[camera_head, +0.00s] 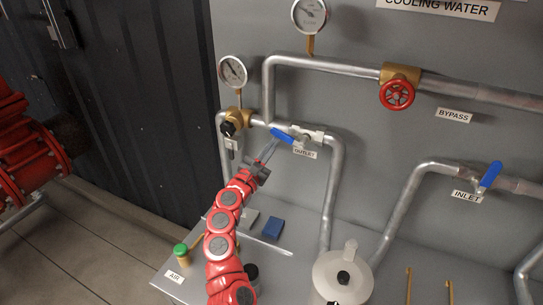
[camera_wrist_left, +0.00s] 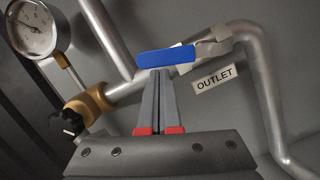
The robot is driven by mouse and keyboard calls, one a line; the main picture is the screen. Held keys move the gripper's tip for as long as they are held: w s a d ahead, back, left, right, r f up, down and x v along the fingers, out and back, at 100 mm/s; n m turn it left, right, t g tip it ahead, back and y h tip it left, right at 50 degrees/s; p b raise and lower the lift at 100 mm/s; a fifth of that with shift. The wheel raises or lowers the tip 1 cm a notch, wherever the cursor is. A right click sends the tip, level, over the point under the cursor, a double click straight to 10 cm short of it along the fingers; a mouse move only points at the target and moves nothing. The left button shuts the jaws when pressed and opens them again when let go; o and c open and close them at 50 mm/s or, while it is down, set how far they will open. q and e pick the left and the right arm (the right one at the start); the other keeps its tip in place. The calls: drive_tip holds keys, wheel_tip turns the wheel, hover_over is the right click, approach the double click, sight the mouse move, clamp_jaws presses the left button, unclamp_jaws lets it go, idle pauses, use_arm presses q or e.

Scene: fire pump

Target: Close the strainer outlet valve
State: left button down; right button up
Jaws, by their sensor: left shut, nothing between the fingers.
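The outlet valve has a blue lever handle (camera_head: 283,136) on a pipe, with an OUTLET label (camera_head: 305,153) just below it. The handle lies roughly along the pipe, its free end toward the left. In the left wrist view the blue handle (camera_wrist_left: 166,56) is straight ahead, with the valve body (camera_wrist_left: 208,45) at its right end. My left gripper (camera_head: 270,148) is shut and empty, its fingertips at the lower side of the handle. In the left wrist view the closed fingertips (camera_wrist_left: 157,72) appear right at the handle's edge; I cannot tell whether they touch. My right gripper is not in view.
A brass regulator with a black knob (camera_head: 228,128) and a gauge (camera_head: 233,71) stand left of the valve. A red bypass wheel (camera_head: 397,94) and a blue inlet handle (camera_head: 491,174) are to the right. A strainer pot (camera_head: 343,275) stands on the bench below.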

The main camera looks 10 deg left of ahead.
use_arm(q)
drive_tip(key=m, duration=0.1)
drive_tip(key=r+m, duration=0.1)
drive_tip(key=m, duration=0.1)
drive_tip(key=r+m+g+h, duration=0.1)
drive_tip(key=shift+w+d+r+m, duration=0.1)
drive_tip(key=shift+d+r+m, duration=0.05)
drive_tip(key=shift+d+m, duration=0.15)
drive_tip(key=d+r+m+g+h+b, duration=0.1)
drive_tip(key=d+r+m+g+b, duration=0.1)
drive_tip(key=m, duration=0.9)
drive_tip(key=shift+s+d+r+g+b, duration=0.3)
drive_tip(key=shift+s+d+r+b, duration=0.25)
drive_tip(key=shift+d+r, duration=0.75)
drive_tip(key=shift+w+a+r, duration=0.1)
drive_tip(key=shift+a+r, duration=0.05)
drive_tip(key=shift+r, duration=0.05)
drive_tip(key=shift+a, duration=0.1)
